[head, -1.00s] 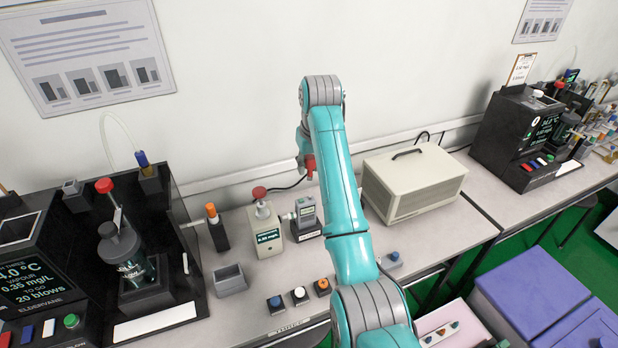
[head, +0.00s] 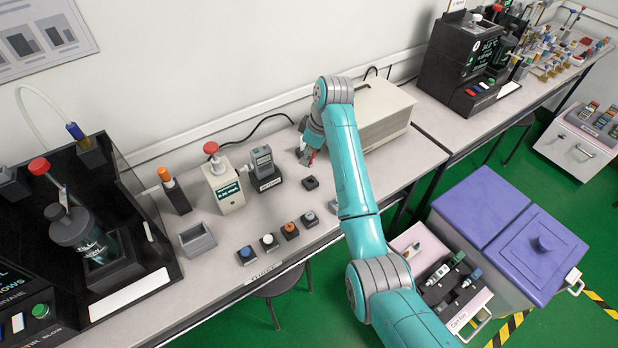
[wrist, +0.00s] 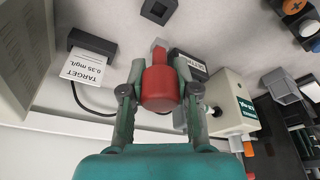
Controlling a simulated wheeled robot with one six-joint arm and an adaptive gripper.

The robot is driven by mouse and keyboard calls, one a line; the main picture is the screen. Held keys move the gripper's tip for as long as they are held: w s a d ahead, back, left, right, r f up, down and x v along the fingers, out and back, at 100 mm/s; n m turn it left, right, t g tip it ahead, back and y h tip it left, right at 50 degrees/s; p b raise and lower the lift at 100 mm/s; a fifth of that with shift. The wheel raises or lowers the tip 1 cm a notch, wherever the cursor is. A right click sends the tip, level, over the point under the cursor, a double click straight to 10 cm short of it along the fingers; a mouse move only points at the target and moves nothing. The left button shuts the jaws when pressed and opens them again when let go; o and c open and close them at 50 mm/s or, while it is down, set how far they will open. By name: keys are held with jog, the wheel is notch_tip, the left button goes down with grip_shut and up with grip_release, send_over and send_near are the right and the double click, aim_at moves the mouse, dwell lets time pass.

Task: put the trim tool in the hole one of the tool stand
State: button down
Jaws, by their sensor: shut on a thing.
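The trim tool (wrist: 160,88) has a thick red handle and a grey square-ended tip. My gripper (wrist: 159,92) is shut on its handle, with one finger on each side. In the head view my gripper (head: 307,150) is low over the bench, beside the beige box, and a little red shows at it. A small dark block with one square hole (wrist: 158,10), which looks like the tool stand, lies beyond the tool's tip in the wrist view. In the head view this block (head: 310,183) is to the right and front of the grey meter. The tip is apart from the hole.
The grey meter (head: 262,162) and a white device with a red knob (head: 224,190) stand left of the block. The beige box (head: 385,115) is at the right. Several small knobbed blocks line the front edge. A target card (wrist: 87,68) stands near my gripper.

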aim_at(306, 179)
jog(key=shift+f, duration=4)
jog(key=shift+f, duration=0.1)
jog(key=c, duration=0.9)
grip_release()
jog(key=shift+o, duration=0.2)
jog(key=v, duration=1.2)
